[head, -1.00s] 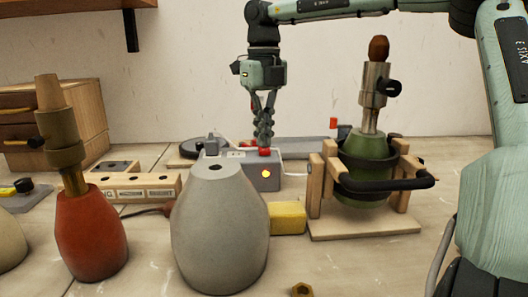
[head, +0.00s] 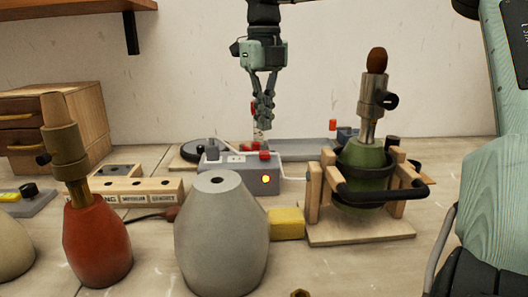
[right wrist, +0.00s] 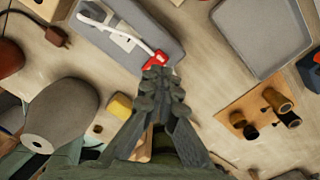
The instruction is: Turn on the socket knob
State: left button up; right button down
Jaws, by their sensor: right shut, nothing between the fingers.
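The green lamp (head: 365,163) stands upright in a wooden and black holder at the right. Its metal socket (head: 373,95) has a black knob (head: 391,101) on its right side and a brown bulb-like tip (head: 377,61) on top. My right gripper (head: 264,124) is shut and empty, pointing down, left of that socket. It hangs over a grey power box (head: 240,178) with a red switch (head: 265,155) and an orange lit indicator (head: 265,179). In the right wrist view the shut fingertips (right wrist: 160,74) appear just below the red switch (right wrist: 155,60). My left gripper is not in view.
A grey vase-shaped base (head: 222,235) stands in front of the box, with a yellow block (head: 287,223) beside it. A red lamp base (head: 97,240) with a brass socket stands at the left. A grey tray (head: 300,149) lies behind.

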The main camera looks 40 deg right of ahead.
aim_at(388, 101)
jog(key=k+j, duration=0.5)
jog(key=j, duration=0.15)
jog(key=k+j, duration=0.5)
jog(key=j, duration=0.15)
jog(key=k+j, duration=0.55)
jog(key=j, duration=0.1)
